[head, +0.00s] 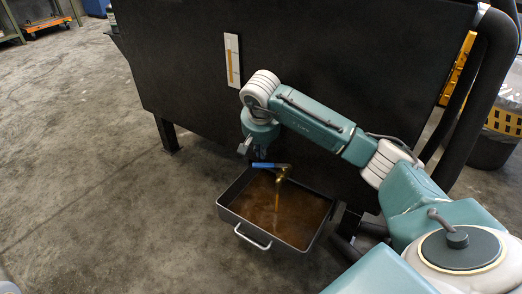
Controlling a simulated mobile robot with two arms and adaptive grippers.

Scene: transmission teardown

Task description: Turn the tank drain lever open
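The drain lever is a blue handle (270,165) on a brass valve (283,173), low at the front of the dark tank (190,75). A thin amber stream (277,194) shows below the valve, above the pan. My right gripper (254,154) points down just above and left of the blue handle's left end. Whether it touches the handle is unclear, and its fingers are too small to tell if open. The black drain pan (306,243) stands on the floor under the valve and holds brown fluid. My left gripper is not in view.
A sight gauge (232,61) with an amber column is on the tank's front. A tank leg (167,135) stands at the left. The pan has a metal handle (252,238) at its front. The concrete floor at left is clear.

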